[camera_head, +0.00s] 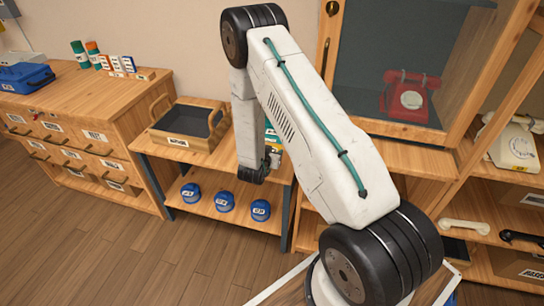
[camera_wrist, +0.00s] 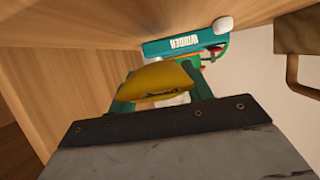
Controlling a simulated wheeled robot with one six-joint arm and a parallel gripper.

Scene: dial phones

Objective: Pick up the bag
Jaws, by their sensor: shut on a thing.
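A yellow bag (camera_wrist: 163,82), rounded and soft-looking, fills the space between the teal fingers of my gripper (camera_wrist: 158,76) in the wrist view. My gripper is shut on it. In the head view my arm covers most of the place where the gripper is, and I cannot make out the bag there.
A teal box marked WINDER (camera_wrist: 183,45) lies just beyond the bag on a wooden surface. In the head view a wooden tray (camera_head: 160,137) stands on the low table, with blue round tins (camera_head: 225,202) on its shelf. A red dial phone (camera_head: 408,97) sits in the cabinet at right.

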